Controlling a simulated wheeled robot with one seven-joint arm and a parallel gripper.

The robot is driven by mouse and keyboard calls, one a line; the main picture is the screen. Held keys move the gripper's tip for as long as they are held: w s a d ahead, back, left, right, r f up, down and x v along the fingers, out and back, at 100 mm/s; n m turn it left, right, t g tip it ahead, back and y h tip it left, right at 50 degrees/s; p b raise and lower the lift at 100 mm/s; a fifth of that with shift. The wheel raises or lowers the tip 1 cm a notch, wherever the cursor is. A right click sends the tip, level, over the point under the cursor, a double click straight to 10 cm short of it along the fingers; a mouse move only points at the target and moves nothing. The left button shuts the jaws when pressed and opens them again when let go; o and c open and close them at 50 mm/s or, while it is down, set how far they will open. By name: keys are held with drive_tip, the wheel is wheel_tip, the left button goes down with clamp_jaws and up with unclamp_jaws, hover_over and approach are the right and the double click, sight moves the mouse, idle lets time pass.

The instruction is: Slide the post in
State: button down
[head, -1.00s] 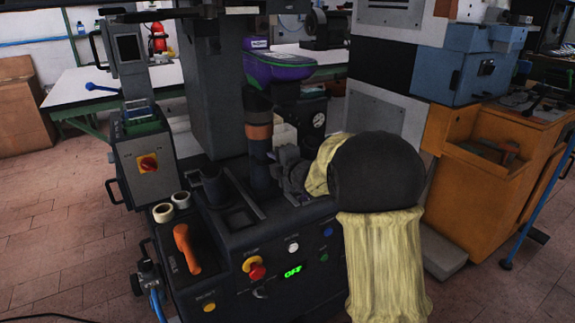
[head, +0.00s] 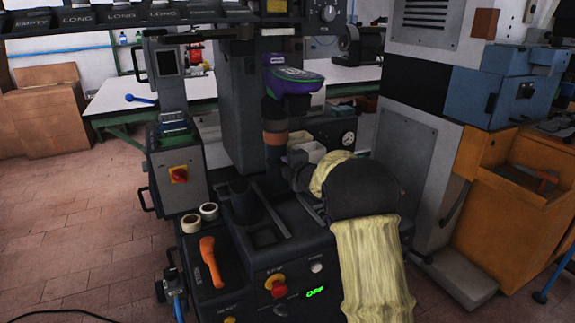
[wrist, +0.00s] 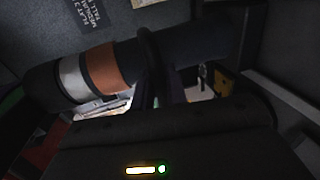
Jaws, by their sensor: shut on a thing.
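The post (head: 274,138) is a dark upright cylinder with an orange-brown band, over the press bed in the head view. A purple and green shoe form (head: 293,76) shows at its top. In the wrist view the post (wrist: 104,68) lies across the picture, with orange and silver bands. My gripper (wrist: 152,68) is shut on its dark part beyond the orange band. In the head view my gripper (head: 297,168) is small and partly hidden by my sleeved arm. A dark round holder (head: 239,192) stands left of the post. I cannot tell whether the post's lower end touches anything.
The press's front panel (head: 300,272) has a red knob and a green OFF display. An orange-handled tool (head: 211,262) and tape rolls (head: 200,217) lie at its left. A switch box (head: 178,174) stands left; an orange-brown cabinet (head: 505,215) stands right. Open floor is at left.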

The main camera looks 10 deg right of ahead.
drive_tip(key=shift+w+a+r, duration=0.1)
drive_tip(key=shift+r, duration=0.1)
drive_tip(key=c, duration=1.5)
unclamp_jaws()
drive_tip(key=shift+w+f, duration=0.2)
drive_tip(key=shift+s, duration=0.15)
drive_tip(key=p+v, duration=0.1)
drive_tip(key=v, duration=1.6)
drive_tip(key=shift+s, duration=0.15)
